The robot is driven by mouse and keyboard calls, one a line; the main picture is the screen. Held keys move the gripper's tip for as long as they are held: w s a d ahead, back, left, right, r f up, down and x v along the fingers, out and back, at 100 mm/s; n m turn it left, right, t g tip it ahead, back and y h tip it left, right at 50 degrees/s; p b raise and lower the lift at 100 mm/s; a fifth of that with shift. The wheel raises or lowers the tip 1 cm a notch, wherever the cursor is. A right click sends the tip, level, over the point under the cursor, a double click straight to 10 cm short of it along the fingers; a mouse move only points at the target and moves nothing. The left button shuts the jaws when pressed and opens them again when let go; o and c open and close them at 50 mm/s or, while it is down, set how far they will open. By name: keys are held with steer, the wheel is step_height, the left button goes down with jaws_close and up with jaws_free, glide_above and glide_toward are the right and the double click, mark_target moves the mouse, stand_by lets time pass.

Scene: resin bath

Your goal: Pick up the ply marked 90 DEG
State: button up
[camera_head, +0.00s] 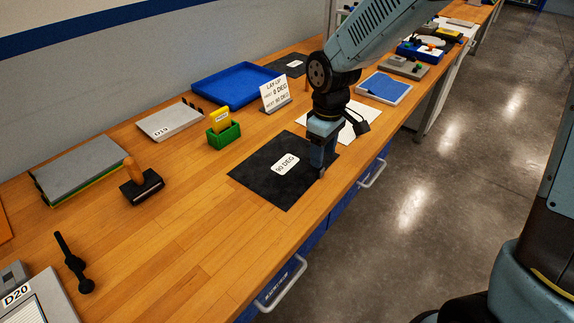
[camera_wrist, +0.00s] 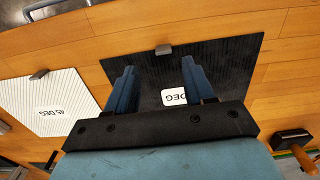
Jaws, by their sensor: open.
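The ply marked 90 DEG (camera_head: 262,181) is a flat black square sheet with a white label, lying on the wooden bench near its front edge. It also shows in the wrist view (camera_wrist: 228,65), upside down, with its label partly hidden by my gripper. My gripper (camera_head: 318,172) points down over the ply's right side, at its front edge. In the wrist view my gripper's two blue fingers (camera_wrist: 158,84) are apart with nothing held between them. A small grey block (camera_wrist: 164,50) shows at the ply's edge. I cannot tell whether the fingertips touch the ply.
A white ply marked 45 DEG (camera_wrist: 45,100) lies beside the black one. A lay-up sign (camera_head: 274,92), a green holder (camera_head: 223,135), a blue tray (camera_head: 236,84) and a wooden-handled roller or stamp (camera_head: 141,186) stand behind. Bare bench (camera_head: 190,225) lies to the left.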

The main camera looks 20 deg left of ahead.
steer(key=shift+s+d+f, duration=0.1)
steer(key=shift+s+f, duration=0.1)
steer(key=shift+f, duration=1.05)
steer(key=shift+s+f, duration=0.2)
steer(key=shift+f, duration=1)
jaws_close()
